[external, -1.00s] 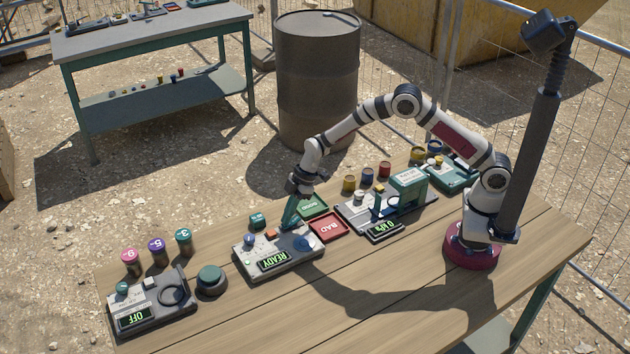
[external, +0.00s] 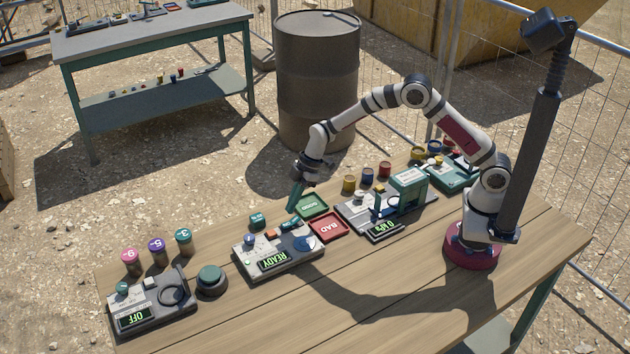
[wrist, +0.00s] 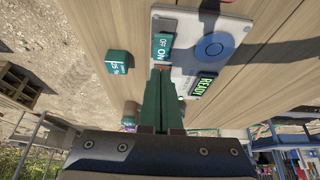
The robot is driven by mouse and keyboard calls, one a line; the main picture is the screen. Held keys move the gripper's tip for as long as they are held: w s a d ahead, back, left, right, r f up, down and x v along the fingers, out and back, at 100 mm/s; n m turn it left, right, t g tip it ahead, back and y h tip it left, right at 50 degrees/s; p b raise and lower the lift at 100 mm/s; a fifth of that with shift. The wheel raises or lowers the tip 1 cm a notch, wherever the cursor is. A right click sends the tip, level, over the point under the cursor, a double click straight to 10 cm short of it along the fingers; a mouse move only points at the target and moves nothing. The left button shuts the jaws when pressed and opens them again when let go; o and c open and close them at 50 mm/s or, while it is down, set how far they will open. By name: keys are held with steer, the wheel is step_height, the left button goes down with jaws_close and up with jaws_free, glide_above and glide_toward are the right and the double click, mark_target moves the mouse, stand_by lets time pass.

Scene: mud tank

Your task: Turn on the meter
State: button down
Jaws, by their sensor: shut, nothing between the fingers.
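A grey meter (external: 262,249) sits mid-table, its green-lit display (external: 274,260) reading READY. It has a teal rocker switch (wrist: 161,47) marked OFF and ON, a round blue pad (wrist: 215,46) and a small orange-red part (external: 271,235). My gripper (external: 293,207) is shut and empty, its teal fingers a little above the meter's back edge. In the wrist view, the closed fingers (wrist: 160,80) point at the meter near the switch and hide part of its edge. Another device (external: 165,315) at the left end has a display (external: 132,318) reading OFF.
A dark round button (external: 211,280) stands left of the meter. A green press-like device (external: 408,190) stands to the right. The table's front is clear.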

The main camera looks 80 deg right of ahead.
mark_target(293, 221)
step_height(293, 221, up, 10)
steer(key=shift+r, duration=0.25)
stand_by(0.3)
